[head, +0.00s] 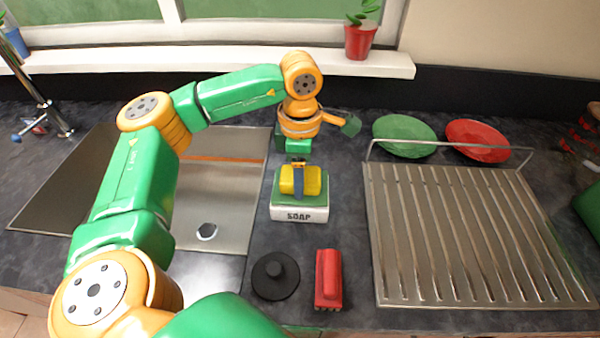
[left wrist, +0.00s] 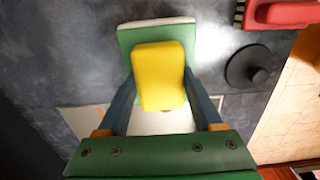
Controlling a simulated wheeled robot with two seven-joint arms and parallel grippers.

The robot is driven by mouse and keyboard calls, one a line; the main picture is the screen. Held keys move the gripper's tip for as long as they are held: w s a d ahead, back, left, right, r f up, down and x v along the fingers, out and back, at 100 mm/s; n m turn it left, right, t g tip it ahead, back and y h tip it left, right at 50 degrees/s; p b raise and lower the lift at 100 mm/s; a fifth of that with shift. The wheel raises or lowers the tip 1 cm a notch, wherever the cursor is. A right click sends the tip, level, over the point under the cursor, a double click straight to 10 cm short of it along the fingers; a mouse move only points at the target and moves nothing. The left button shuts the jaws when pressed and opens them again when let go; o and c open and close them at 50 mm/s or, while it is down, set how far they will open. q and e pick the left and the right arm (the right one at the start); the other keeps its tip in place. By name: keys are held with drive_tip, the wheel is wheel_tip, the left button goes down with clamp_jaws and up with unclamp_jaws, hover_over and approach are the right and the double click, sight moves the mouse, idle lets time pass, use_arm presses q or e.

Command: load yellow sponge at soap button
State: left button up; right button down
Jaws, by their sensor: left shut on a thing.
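The yellow sponge (head: 314,181) is between the fingers of my left gripper (head: 298,184), which is shut on it. It sits at the green top (head: 282,201) of the white box marked SOAP (head: 300,214). In the left wrist view the sponge (left wrist: 160,70) lies between both fingers, and the green top (left wrist: 128,40) shows around its far end. I cannot tell whether the sponge presses on the top or hovers just above it. My right gripper is not in view.
A steel sink (head: 225,205) is left of the soap box. A black round stopper (head: 275,278) and a red brush (head: 328,278) lie in front. A drying rack (head: 470,230) is right, with green (head: 404,135) and red (head: 478,140) plates behind it.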

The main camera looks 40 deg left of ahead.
use_arm(q)
drive_tip(key=shift+f+b, duration=0.3)
drive_tip(key=shift+f, duration=0.05)
idle(0.7)
idle(0.5)
wheel_tip(320, 180, up, 7)
drive_tip(key=p, duration=0.5)
drive_tip(key=shift+r+p, duration=0.15)
drive_tip(key=shift+p, duration=0.25)
